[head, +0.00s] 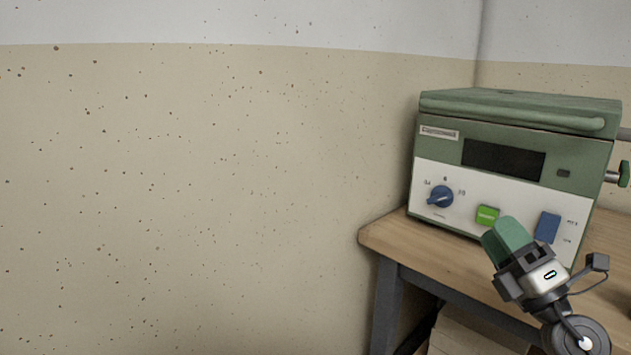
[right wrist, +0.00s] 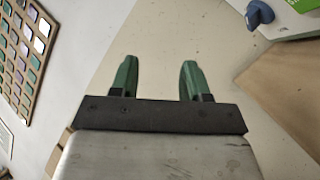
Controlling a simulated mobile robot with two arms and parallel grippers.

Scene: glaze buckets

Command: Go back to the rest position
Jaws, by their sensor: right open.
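My right gripper (head: 508,238) is raised in front of the lower front of a green and white machine at the right of the head view. In the right wrist view my right gripper (right wrist: 156,75) shows two green fingers apart, with nothing between them. The wall shows behind the fingers. My left gripper is in neither view. No glaze bucket shows in these frames.
The machine (head: 480,165), with a blue knob (head: 440,196), stands on a wooden table (head: 440,250) with grey legs. A board of coloured tiles (right wrist: 32,45) is at the left of the right wrist view. Bare speckled wall (head: 200,190) fills the head view's left.

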